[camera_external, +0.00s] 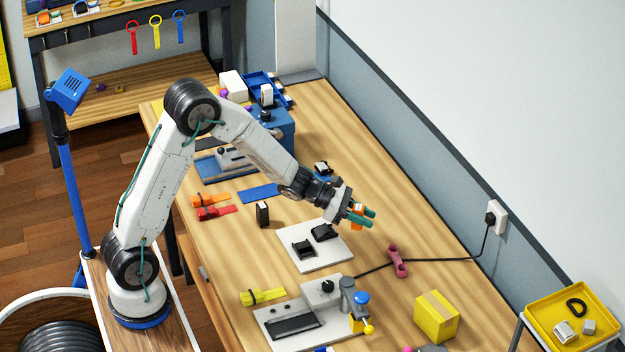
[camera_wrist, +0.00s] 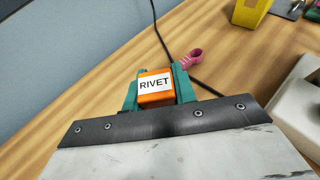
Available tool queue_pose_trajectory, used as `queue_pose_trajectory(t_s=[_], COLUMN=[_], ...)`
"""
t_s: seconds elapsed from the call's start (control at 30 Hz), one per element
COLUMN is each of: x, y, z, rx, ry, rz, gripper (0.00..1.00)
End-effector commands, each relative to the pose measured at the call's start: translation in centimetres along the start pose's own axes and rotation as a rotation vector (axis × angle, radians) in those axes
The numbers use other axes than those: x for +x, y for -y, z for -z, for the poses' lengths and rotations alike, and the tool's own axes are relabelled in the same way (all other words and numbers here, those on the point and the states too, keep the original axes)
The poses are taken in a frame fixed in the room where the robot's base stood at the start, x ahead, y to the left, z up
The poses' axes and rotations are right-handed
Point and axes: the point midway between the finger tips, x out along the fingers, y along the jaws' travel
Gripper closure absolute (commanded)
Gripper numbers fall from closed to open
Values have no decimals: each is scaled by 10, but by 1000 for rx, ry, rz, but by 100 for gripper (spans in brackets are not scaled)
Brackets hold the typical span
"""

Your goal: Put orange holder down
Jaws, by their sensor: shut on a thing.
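The orange holder (camera_wrist: 156,98) is between the teal fingers of my gripper (camera_wrist: 158,88) in the wrist view, with a white label reading "RIVET" on it. In the external view my gripper (camera_external: 365,216) is shut on the orange holder (camera_external: 356,225), just beyond the right edge of a white plate. The holder is partly covered by the fingers there. It appears low over the wooden table; I cannot tell whether it touches the surface.
The white plate (camera_external: 316,258) bears two black pieces. A pink piece (camera_external: 397,261) lies on a black cable to the right. A yellow box (camera_external: 436,316) and a fixture with a blue knob (camera_external: 361,298) stand nearer. Bare table (camera_external: 400,208) lies towards the wall.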

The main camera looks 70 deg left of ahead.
Motion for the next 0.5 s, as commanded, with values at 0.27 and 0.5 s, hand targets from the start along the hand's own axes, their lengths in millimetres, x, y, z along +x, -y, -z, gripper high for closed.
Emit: queue_pose_trajectory(t_s=[0.27,0.5], x=[107,155], y=[102,150], z=[-48,-77], rx=[76,95], ry=[6,15], rz=[155,196], gripper=[98,98])
